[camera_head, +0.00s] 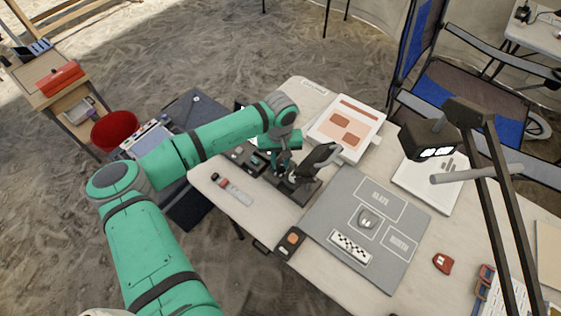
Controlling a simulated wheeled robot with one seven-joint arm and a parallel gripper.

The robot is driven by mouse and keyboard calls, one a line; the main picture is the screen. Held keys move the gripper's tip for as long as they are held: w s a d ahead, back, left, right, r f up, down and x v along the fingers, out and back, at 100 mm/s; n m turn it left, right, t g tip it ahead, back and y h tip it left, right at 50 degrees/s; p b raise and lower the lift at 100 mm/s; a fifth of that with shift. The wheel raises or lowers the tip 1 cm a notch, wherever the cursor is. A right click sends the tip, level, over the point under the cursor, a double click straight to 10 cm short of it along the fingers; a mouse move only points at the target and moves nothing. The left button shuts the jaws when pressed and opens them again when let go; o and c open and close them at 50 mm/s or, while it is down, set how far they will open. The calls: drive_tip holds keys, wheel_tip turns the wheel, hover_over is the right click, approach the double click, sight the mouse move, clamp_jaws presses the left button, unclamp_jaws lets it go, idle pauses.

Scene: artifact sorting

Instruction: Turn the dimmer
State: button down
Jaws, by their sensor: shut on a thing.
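My gripper (281,164) points down at the left side of a black microscope-like device (318,157) on the table. Its fingers are shut on a small dark part at the device's base, which I take to be the dimmer. The fingers and the arm's end mostly hide this part, so its shape and turn angle cannot be made out. The device stands upright on a dark base (301,192).
A grey mat (393,237) with marked fields, a grey stone-like piece and a checkered scale lies right of the device. A black box with an orange top (291,241) is at the table's front edge. A red piece (443,263) and a lamp (430,135) are at right.

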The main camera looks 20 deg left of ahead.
drive_tip(key=m, duration=0.4)
drive_tip(key=shift+s+a, duration=0.1)
drive_tip(key=shift+s, duration=0.15)
drive_tip(key=m, duration=0.4)
drive_tip(key=shift+w, duration=0.15)
drive_tip(key=shift+d+m, duration=0.25)
drive_tip(key=shift+m, duration=0.05)
drive_tip(key=shift+a, duration=0.1)
drive_tip(key=c, duration=1.5)
unclamp_jaws()
drive_tip(key=shift+a, duration=0.25)
drive_tip(key=shift+c, duration=0.2)
drive_tip(key=shift+d+r, duration=0.1)
drive_tip(key=shift+r, duration=0.05)
